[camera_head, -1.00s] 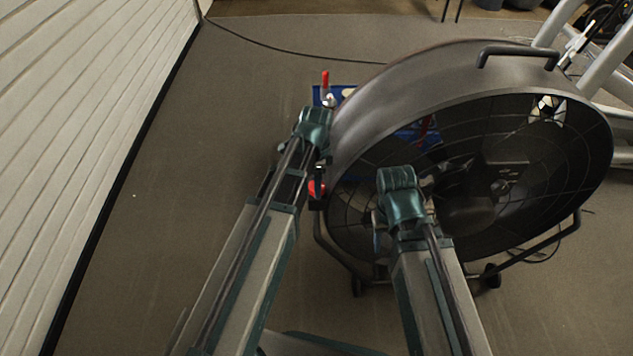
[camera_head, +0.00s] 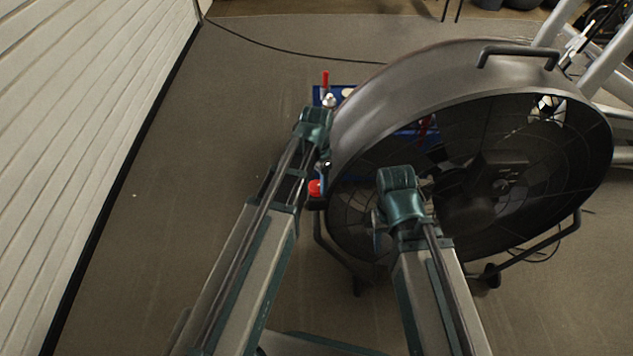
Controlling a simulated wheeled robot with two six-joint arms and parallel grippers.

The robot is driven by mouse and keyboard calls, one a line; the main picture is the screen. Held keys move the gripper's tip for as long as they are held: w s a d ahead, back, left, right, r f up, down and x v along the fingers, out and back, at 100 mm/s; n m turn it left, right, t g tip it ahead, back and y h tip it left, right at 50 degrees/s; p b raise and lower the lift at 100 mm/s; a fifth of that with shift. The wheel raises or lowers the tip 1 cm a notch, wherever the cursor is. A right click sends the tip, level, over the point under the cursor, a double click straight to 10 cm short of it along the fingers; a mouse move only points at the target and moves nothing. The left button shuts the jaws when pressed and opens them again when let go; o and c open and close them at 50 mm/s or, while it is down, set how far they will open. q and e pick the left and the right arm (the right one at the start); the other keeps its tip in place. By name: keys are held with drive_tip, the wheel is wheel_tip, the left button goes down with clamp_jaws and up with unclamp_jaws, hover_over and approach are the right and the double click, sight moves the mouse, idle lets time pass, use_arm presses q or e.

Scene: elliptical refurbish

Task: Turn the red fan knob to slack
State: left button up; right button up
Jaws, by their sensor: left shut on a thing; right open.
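A large black drum fan (camera_head: 385,115) stands on the floor at the centre right, tilted toward me. The red fan knob (camera_head: 315,188) shows at the left edge of its drum. My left arm reaches up and bends back down. My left gripper (camera_head: 321,177) is at the knob and shut on it; its fingers are small and partly hidden. My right gripper (camera_head: 379,232) is open in front of the fan grille, below its wrist, and apart from the knob. Its fingers are mostly hidden.
A blue box (camera_head: 340,94) with a red-handled tool stands behind the fan's left side. A black cable (camera_head: 290,51) runs over the floor at the back. A white slatted wall (camera_head: 90,90) closes the left side. The floor between wall and fan is clear.

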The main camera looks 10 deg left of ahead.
sight(316, 186)
use_arm(q)
drive_tip(key=shift+n, duration=0.4)
drive_tip(key=o, duration=1.4)
drive_tip(key=shift+r, duration=0.1)
wheel_tip(316, 186, up, 14)
drive_tip(key=p, duration=1.3)
drive_tip(key=shift+f+p, duration=0.2)
drive_tip(key=shift+p, duration=0.2)
